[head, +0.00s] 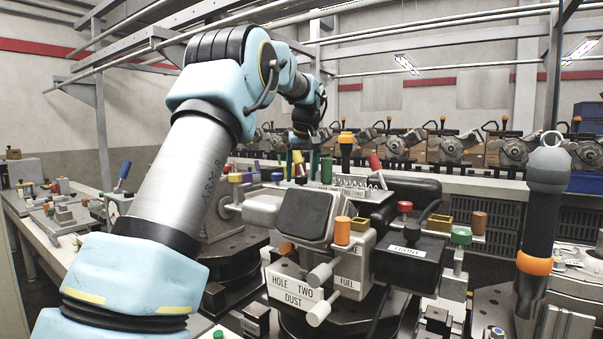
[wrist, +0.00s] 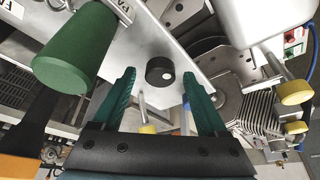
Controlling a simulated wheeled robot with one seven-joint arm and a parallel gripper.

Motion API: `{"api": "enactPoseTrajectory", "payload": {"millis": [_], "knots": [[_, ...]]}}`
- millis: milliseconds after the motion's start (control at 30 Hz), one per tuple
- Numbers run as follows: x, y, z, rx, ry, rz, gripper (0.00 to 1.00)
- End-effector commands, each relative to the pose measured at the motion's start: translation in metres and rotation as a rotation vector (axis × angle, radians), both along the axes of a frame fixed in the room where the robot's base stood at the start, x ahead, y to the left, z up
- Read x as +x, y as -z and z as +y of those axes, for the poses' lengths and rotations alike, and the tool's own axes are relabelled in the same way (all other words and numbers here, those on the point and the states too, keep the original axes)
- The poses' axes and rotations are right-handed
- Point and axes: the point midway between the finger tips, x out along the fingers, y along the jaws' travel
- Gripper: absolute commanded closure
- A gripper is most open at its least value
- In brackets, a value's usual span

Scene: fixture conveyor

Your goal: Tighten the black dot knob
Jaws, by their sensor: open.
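The black dot knob (wrist: 154,66), a short black cylinder with a white dot on its face, sits on a light metal plate (wrist: 185,50) in the wrist view. My gripper (wrist: 158,76) is open, with its teal fingers apart and the knob showing between and just beyond their tips. I cannot tell how far the tips are from the knob in depth. In the head view my gripper (head: 301,160) hangs above the back of the fixture, and I cannot make out the knob there.
A large green handle (wrist: 76,58) stands close to the left finger. Yellow-capped posts (wrist: 295,93) and a finned metal block (wrist: 262,108) lie to the right. In the head view, an orange knob (head: 342,231), a red knob (head: 405,207) and labelled blocks (head: 297,290) crowd the fixture's front.

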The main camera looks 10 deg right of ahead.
Motion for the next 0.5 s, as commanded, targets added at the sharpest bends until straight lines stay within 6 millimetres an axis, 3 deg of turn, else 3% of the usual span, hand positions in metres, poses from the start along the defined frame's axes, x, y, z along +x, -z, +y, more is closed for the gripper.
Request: {"api": "enactPoseTrajectory", "payload": {"millis": [100, 500], "knots": [[0.0, 0.0, 0.0, 0.0, 0.0, 0.0, 0.25], [-0.0001, -0.0002, 0.0, 0.0, 0.0, 0.0, 0.7]]}}
